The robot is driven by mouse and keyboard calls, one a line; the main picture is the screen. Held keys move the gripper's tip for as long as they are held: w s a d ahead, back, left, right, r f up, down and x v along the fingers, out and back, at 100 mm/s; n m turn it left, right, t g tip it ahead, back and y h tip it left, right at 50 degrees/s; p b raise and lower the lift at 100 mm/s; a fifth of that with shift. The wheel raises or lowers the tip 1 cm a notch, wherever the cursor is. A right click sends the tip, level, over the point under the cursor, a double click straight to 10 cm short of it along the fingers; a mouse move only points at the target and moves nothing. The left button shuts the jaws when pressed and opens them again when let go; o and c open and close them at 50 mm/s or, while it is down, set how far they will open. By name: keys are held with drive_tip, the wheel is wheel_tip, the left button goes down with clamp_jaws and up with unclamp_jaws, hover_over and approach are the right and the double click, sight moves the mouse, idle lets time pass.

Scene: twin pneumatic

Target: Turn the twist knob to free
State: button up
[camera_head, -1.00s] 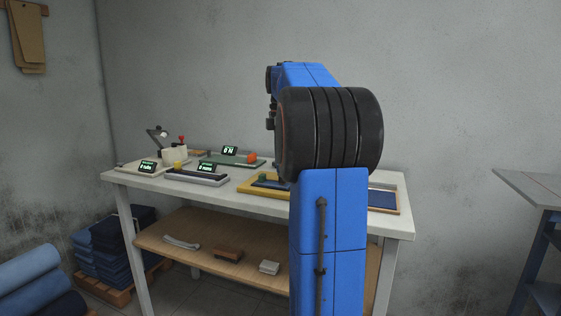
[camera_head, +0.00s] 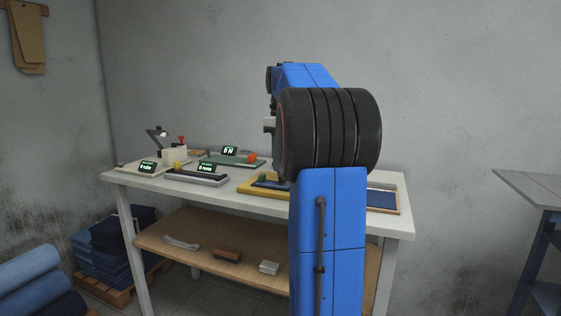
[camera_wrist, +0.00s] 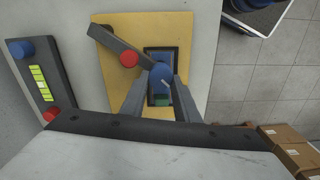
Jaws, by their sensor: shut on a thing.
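The twist knob (camera_wrist: 160,74) is a round blue knob with a pale line on its top, over a yellow board in the wrist view. My gripper (camera_wrist: 163,82) has its two grey fingers shut on it, one on each side. A grey bar (camera_wrist: 118,45) with a red ball lies slanted across the board, its lower end close to the knob. A dark blue panel and a green piece (camera_wrist: 160,99) show between the fingers. In the head view my arm hides the gripper and the knob.
A yellow board (camera_head: 250,188) and several devices with green displays stand on the white table (camera_head: 140,180). In the wrist view a grey box (camera_wrist: 39,78) with a blue and a red button is left of the yellow board (camera_wrist: 191,55). Cardboard boxes (camera_wrist: 295,150) are at lower right.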

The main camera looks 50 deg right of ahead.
drive_tip(key=m, duration=0.7)
drive_tip(key=shift+d, duration=0.2)
drive_tip(key=m, duration=0.7)
drive_tip(key=shift+s+d+m, duration=0.15)
drive_tip(key=shift+m, duration=0.15)
drive_tip(key=m, duration=0.6)
drive_tip(key=shift+s, duration=0.15)
drive_tip(key=m, duration=0.5)
drive_tip(key=shift+s+m, duration=0.1)
drive_tip(key=shift+m, duration=0.2)
drive_tip(key=o, duration=1)
drive_tip(key=shift+o, duration=0.2)
